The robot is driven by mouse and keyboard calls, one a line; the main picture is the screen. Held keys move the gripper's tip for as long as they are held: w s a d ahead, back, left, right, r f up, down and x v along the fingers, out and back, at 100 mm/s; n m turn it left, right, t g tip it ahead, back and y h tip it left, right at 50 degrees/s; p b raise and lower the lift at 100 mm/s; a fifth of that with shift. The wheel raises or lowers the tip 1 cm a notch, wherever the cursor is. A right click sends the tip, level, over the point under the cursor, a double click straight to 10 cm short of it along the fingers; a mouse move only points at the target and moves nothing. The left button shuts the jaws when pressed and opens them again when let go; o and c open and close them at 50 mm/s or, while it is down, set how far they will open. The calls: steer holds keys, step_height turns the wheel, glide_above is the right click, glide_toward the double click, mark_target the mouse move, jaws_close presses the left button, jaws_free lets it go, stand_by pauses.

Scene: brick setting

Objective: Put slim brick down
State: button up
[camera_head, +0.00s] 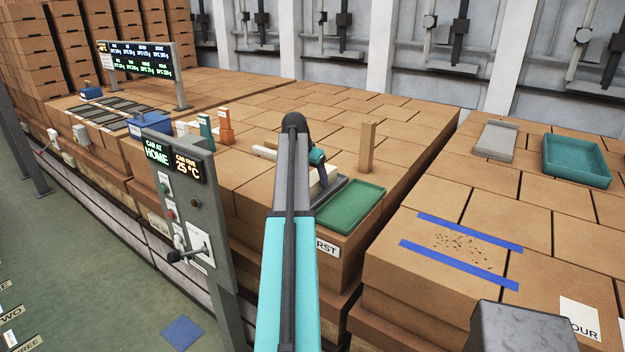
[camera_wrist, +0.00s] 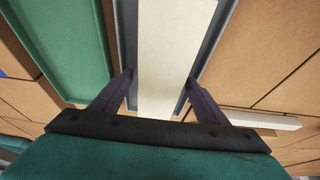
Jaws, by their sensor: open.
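A cream slim brick (camera_wrist: 172,50) lies in a narrow grey tray (camera_wrist: 128,22) in the wrist view. My gripper (camera_wrist: 158,80) is open, with one finger on each side of the brick and visible gaps between fingers and brick. In the head view my arm hides most of the brick and the gripper. A second cream piece (camera_wrist: 262,119) lies to the right, outside the tray.
A green tray (camera_head: 350,205) lies beside the grey tray. An upright wooden block (camera_head: 367,147) stands behind it. A control post (camera_head: 185,200) stands left of my arm.

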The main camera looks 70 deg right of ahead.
steer(key=shift+r, duration=0.2)
steer(key=b+v, duration=0.3)
steer(key=v, duration=0.9)
steer(key=shift+a, duration=0.1)
stand_by(0.8)
step_height(320, 180, up, 10)
steer(key=p, duration=0.9)
steer(key=shift+p, duration=0.35)
